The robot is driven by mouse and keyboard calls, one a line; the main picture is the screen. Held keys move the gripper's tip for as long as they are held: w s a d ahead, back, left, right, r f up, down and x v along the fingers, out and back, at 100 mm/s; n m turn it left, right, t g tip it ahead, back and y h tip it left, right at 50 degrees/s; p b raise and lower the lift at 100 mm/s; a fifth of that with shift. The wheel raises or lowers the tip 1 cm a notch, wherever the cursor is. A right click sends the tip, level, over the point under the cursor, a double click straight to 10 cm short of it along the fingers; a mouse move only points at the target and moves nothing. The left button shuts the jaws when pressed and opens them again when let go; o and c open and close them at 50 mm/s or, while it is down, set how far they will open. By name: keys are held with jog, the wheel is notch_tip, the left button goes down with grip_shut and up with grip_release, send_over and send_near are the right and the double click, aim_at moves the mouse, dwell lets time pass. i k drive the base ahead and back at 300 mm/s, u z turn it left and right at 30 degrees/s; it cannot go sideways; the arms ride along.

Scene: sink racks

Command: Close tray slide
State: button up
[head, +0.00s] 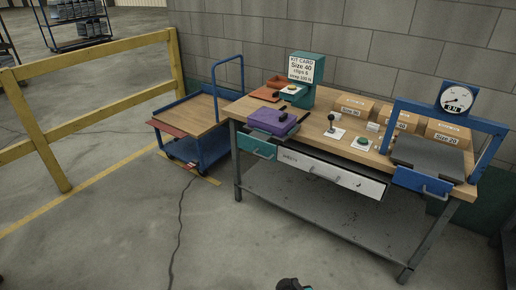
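The workbench (240,112) has a wooden top and several drawer fronts under it. A wide white drawer (335,174) with small lettering and a bar handle sticks out from the front. A teal drawer (257,146) with a handle is at its left, and a blue front (422,181) with a handle is at the right, below a dark grey plate (428,155). I cannot tell which of these is the tray slide. A small dark rounded part with a teal spot shows at the bottom edge and may be mine. No gripper fingers are visible.
On the bench are a purple box (272,122), a teal stand with a kit card (305,70), a lever (332,124), a green button (362,142), cardboard boxes (353,105) and a gauge (456,98). A blue cart (200,113) and yellow railing (100,65) stand left. The front floor is clear.

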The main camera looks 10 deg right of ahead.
aim_at(256, 143)
jog(key=u, duration=0.05)
jog(key=i, duration=0.95)
jog(key=z, duration=0.05)
jog(key=k, duration=1.3)
jog(key=u, duration=0.2)
jog(key=i, duration=0.7)
jog(key=u, duration=0.75)
jog(key=i, duration=0.55)
jog(key=u, duration=0.25)
